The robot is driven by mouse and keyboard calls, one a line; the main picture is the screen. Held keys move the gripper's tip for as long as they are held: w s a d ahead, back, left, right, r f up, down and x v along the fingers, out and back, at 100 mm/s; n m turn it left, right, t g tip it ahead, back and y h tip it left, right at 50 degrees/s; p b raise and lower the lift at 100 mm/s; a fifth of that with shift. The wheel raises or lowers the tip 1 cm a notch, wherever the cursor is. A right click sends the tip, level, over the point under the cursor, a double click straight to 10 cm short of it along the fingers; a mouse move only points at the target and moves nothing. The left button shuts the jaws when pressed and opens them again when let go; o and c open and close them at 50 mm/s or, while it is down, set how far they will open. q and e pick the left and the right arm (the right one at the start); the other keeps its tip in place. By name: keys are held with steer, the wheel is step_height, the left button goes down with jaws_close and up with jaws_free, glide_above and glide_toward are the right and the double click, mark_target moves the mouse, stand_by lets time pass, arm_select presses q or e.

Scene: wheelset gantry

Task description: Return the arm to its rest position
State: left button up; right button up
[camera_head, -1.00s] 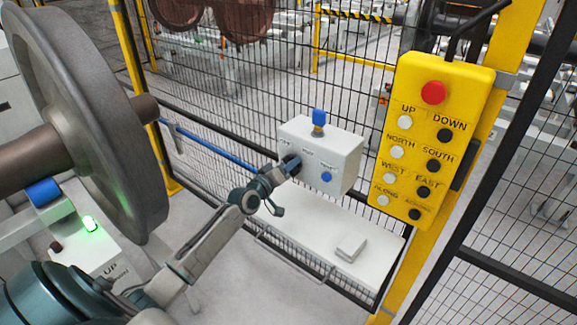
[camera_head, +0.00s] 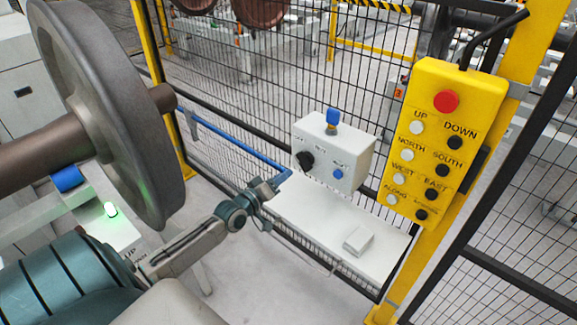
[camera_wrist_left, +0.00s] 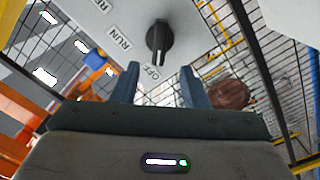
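My left arm reaches in from the lower left, with its left gripper (camera_head: 282,179) just below and left of the white control box (camera_head: 352,163). Its two blue fingers are apart with nothing between them, as the left wrist view (camera_wrist_left: 158,88) shows. The black rotary knob (camera_head: 304,160) on the box is clear of the fingers. In the left wrist view the knob (camera_wrist_left: 159,38) lies beyond the fingertips, its grip end near the word OFF, with RUN to the left. The right gripper is not seen.
A large steel wheel (camera_head: 112,110) on its axle stands left of the arm. A yellow pendant (camera_head: 438,140) with several buttons hangs at right. A white shelf (camera_head: 325,225) sits below the box against the black mesh fence.

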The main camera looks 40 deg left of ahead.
arm_select(q)
steer(key=shift+s, duration=0.4)
